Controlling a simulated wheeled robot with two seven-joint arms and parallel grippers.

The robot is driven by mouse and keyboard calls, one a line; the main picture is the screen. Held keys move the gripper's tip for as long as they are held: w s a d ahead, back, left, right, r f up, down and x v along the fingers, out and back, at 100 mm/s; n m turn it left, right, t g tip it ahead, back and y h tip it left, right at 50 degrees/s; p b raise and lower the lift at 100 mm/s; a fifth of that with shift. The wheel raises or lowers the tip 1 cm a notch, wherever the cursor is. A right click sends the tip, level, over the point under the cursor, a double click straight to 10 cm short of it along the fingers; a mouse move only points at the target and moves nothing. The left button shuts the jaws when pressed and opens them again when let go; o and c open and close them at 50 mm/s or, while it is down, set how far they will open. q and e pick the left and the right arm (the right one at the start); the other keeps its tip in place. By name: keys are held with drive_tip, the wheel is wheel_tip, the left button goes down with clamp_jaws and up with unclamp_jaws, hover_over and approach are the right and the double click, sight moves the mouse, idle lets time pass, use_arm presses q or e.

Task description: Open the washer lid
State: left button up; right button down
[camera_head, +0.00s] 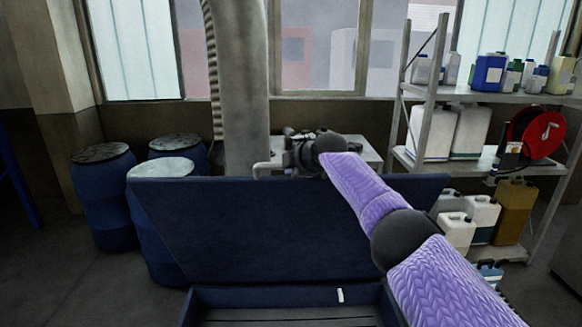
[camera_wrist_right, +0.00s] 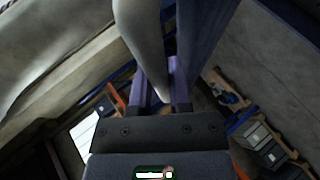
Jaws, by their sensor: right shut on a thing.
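The washer lid (camera_head: 260,230) is a wide dark blue panel in the head view, standing raised and tilted back behind the open washer tub (camera_head: 190,308). A pale grey handle (camera_head: 262,168) shows at the lid's top edge. My right gripper (camera_head: 292,152) is at that edge, at the end of the purple arm. In the right wrist view, its purple fingers (camera_wrist_right: 162,88) are shut on the pale grey bar of the handle (camera_wrist_right: 143,35), with the blue lid (camera_wrist_right: 203,40) beside it. The fingertips are small and partly hidden in the head view. My left gripper is not in view.
Several blue drums (camera_head: 103,195) stand to the left of the lid. A shelf rack (camera_head: 480,97) with jugs and a red reel (camera_head: 537,132) stands at the right. A grey column (camera_head: 240,90) and a pale table (camera_head: 362,150) are behind the lid. A small white item (camera_head: 340,295) shows at the tub.

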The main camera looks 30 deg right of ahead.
drive_tip(key=shift+f, duration=0.1)
drive_tip(key=c, duration=0.6)
unclamp_jaws()
drive_tip(key=shift+w, duration=0.1)
drive_tip(key=shift+s+r+b, duration=0.2)
drive_tip(key=shift+s+b, duration=0.15)
drive_tip(key=shift+s, duration=0.05)
drive_tip(key=b+v, duration=0.4)
drive_tip(key=v, duration=0.5)
drive_tip(key=shift+r, duration=0.15)
